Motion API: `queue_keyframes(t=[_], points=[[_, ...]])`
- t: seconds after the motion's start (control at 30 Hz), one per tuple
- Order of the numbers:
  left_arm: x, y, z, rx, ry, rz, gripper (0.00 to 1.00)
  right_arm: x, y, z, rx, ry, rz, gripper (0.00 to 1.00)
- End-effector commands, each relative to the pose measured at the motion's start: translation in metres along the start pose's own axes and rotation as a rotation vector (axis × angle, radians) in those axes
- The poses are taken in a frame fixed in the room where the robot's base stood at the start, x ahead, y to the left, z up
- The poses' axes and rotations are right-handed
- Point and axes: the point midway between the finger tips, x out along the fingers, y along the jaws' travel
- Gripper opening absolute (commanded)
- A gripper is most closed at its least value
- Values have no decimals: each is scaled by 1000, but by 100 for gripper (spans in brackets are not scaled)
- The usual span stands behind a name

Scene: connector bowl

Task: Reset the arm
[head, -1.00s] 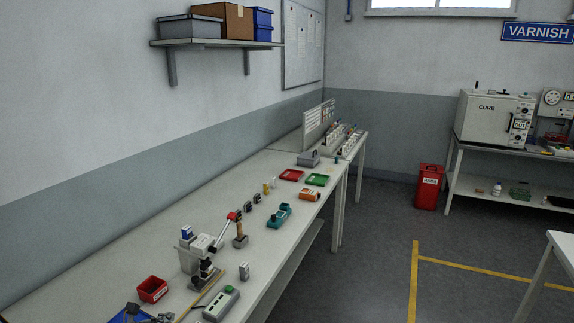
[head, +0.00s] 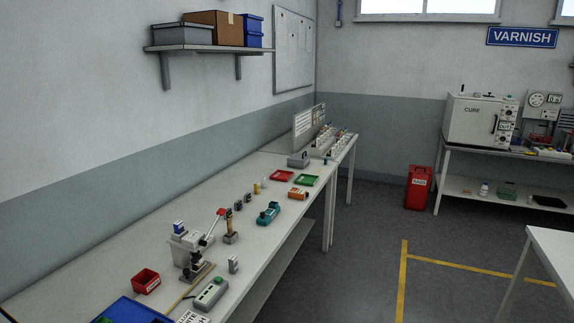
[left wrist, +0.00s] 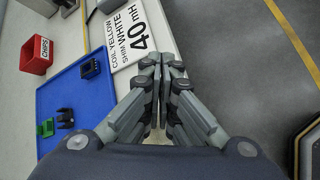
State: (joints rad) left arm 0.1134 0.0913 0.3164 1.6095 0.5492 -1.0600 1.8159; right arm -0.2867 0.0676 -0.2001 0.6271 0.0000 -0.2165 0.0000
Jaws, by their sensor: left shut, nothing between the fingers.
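My left gripper (left wrist: 166,62) shows in the left wrist view with its two fingers together and nothing between them. The gripper's height above the bench is hard to tell. My left gripper is not seen in the head view, where the blue tray (head: 128,309) is cut off by the bottom edge. My right gripper is in neither view.
The tray holds a black block (left wrist: 89,67), another black part (left wrist: 65,118) and a green part (left wrist: 46,128). A press (head: 190,250) and a grey-green box (head: 211,293) stand further along the bench.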

Motion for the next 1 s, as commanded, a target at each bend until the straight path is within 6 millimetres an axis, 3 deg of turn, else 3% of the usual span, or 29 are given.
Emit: queue_keyframes(t=[0.17, 0.3, 0.5, 0.6, 1.0], points=[[-21, -50, -11, 401, 70, -87, 0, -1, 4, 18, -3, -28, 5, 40], [-49, -100, -19, 831, 111, -197, 0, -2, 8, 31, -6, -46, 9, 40], [-100, -167, -25, 1432, 103, -378, 0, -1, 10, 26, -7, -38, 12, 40], [-126, -192, -26, 1678, 75, -457, 0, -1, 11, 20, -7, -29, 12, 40], [-197, -242, -25, 2236, -61, -645, 0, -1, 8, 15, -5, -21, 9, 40]])
